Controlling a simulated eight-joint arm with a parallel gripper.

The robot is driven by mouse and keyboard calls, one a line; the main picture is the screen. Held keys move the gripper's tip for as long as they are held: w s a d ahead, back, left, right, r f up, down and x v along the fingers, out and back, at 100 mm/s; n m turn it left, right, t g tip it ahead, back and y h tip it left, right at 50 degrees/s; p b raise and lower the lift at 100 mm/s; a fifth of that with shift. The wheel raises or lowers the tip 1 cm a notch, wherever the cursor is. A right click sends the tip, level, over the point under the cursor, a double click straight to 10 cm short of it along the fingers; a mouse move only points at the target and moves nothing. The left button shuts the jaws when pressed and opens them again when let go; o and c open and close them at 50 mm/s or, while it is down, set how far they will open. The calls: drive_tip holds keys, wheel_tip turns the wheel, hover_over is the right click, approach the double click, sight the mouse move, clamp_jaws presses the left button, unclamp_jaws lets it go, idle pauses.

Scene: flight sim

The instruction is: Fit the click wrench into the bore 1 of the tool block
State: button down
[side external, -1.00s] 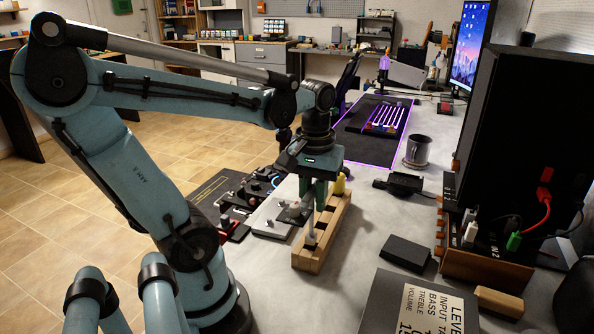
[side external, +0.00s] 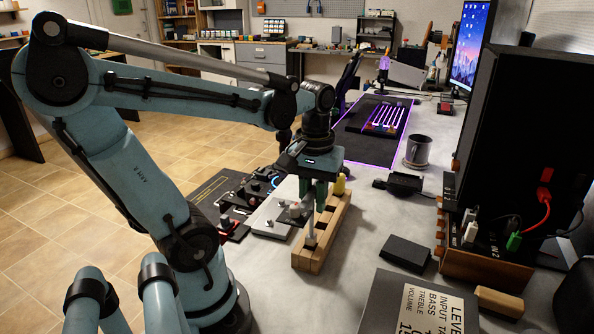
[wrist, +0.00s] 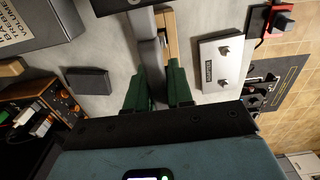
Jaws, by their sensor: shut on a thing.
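The click wrench (side external: 311,227) is a slim grey metal tool, held upright between the green fingers of my gripper (side external: 313,204). My gripper is shut on it, above the near part of the wooden tool block (side external: 312,262). The wrench's lower end meets the block's near end in the side view; I cannot tell whether it is inside a bore or just above it. In the wrist view the grey wrench (wrist: 151,62) runs between the fingers (wrist: 158,88) and covers part of the block (wrist: 171,42). Bore 1 cannot be picked out.
A yellow-handled piece (side external: 340,184) stands at the block's far end. Control panels (side external: 243,195) and a light plate (side external: 270,220) lie to the left. A dark box (side external: 405,252) and a mug (side external: 418,151) are to the right, with clear table between box and block.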

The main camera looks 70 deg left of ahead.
sight(313, 215)
drive_tip(key=shift+f, duration=2.15)
idle(0.4)
drive_tip(key=c, duration=0.9)
unclamp_jaws()
drive_tip(key=shift+r, duration=0.1)
wheel_tip(313, 215, up, 12)
drive_tip(key=shift+f, duration=0.15)
drive_tip(key=w+d+f+m+t, duration=0.1)
drive_tip(key=d+f+m+t, duration=0.1)
drive_tip(key=m, duration=0.1)
drive_tip(key=w+d+f+m+t, duration=0.2)
drive_tip(key=d+m, duration=0.1)
drive_tip(key=w+d+f+m+t, duration=0.2)
drive_tip(key=d+f+m+t, duration=0.1)
drive_tip(key=shift+w+d, duration=0.2)
